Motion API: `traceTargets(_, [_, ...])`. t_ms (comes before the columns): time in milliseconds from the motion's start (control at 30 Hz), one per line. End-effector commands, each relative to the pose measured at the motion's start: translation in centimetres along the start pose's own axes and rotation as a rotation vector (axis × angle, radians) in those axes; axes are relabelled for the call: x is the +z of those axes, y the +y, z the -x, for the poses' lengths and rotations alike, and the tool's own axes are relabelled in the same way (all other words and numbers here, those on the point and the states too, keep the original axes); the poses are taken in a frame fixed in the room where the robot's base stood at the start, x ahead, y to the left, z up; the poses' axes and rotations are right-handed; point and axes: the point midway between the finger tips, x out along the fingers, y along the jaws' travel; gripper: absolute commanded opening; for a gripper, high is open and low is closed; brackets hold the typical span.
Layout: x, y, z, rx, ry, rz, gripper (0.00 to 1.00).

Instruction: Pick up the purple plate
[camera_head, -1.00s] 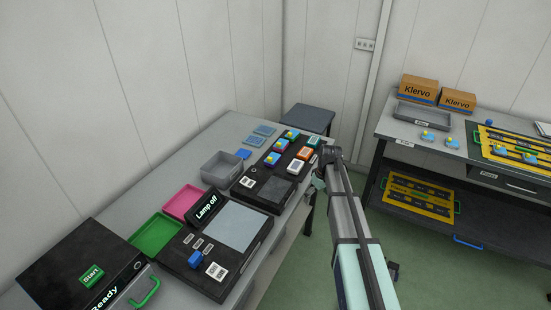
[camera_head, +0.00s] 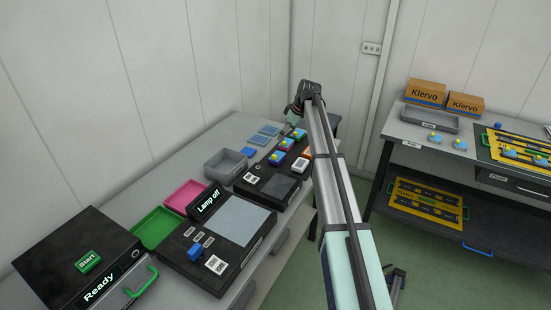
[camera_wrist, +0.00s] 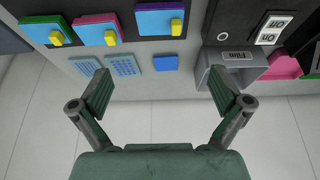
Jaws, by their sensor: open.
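Several coloured plates with yellow knobs stand on a black panel. In the wrist view they are along the top: a blue one at the left (camera_wrist: 38,27), a pink-purple and blue one in the middle (camera_wrist: 97,30), and a blue one with a purple edge (camera_wrist: 160,20). In the head view my gripper (camera_head: 293,118) is small at the far end.
Flat light-blue pieces (camera_wrist: 123,65) and a blue piece (camera_wrist: 166,63) lie on the grey table near my fingers. A grey bin (camera_wrist: 235,62) marked Film stands at the right. A pink tray (camera_head: 185,196) and a green tray (camera_head: 157,228) lie further along.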

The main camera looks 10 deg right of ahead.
Motion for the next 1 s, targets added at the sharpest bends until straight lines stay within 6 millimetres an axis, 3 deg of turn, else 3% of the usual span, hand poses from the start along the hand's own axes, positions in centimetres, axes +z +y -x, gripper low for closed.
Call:
traceTargets(300, [0.0, 0.0, -5.8, -0.001, -0.002, -0.001, 1.00])
traceTargets(733, [0.1, 0.0, -8.6, 0.000, -0.001, -0.001, 1.00])
traceTargets(1000, [0.4, 0.0, -12.0, -0.001, -0.002, 0.000, 1.00])
